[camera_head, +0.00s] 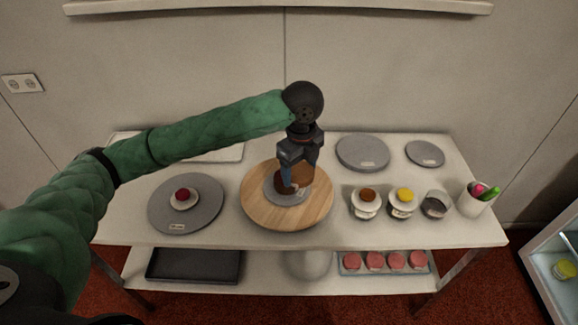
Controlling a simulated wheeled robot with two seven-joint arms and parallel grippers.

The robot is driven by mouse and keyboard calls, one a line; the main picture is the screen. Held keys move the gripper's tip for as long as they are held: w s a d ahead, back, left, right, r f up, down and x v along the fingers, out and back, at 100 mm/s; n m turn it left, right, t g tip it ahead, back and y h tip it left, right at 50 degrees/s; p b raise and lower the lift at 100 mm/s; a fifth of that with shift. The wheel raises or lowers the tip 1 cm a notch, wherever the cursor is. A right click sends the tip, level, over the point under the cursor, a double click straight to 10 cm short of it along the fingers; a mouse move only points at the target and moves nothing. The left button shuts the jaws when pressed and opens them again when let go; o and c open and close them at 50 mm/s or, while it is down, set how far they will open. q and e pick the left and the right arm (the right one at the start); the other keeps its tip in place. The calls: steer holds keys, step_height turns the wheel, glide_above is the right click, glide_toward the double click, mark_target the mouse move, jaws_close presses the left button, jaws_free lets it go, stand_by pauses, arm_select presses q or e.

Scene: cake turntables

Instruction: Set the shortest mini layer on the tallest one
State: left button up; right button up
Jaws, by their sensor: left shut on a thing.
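My left gripper (297,183) points straight down over the wooden turntable (257,210). It is shut on a brown mini layer (283,180), at or just above the small grey disc (272,197) in the middle of the turntable. The fingers cover part of the brown layer. I cannot tell whether another layer is under it, nor compare layer heights. My right gripper is not in view.
A grey round board (163,212) at left holds a small white piece with a red top (183,199). Two empty grey discs (362,152) (425,153) lie at back right. Cups with brown (364,205), yellow (402,205) and dark contents (435,206), plus a utensil holder (473,201), stand at right.

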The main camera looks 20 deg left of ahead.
arm_select(q)
steer(key=w+a+f+p, duration=0.1)
steer(key=w, duration=0.1)
steer(key=w+a+f+p, duration=0.1)
steer(key=w+a+f, duration=0.1)
steer(key=w, duration=0.1)
steer(key=w+a+f+p, duration=0.1)
steer(key=w+a+f, duration=0.1)
steer(key=shift+w+a+f, duration=0.1)
steer(key=shift+w+a, duration=0.1)
steer(key=shift+w+a+f, duration=0.2)
steer(key=shift+w, duration=0.05)
steer(key=shift+f+p, duration=1.1)
steer(key=shift+f, duration=1.05)
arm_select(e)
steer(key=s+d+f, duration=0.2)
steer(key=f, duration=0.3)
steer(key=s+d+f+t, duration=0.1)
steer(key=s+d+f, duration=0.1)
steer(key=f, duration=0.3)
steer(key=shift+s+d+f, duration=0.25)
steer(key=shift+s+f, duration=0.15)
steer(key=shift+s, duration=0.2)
arm_select(q)
steer(key=o, duration=1)
steer(key=shift+c, duration=0.2)
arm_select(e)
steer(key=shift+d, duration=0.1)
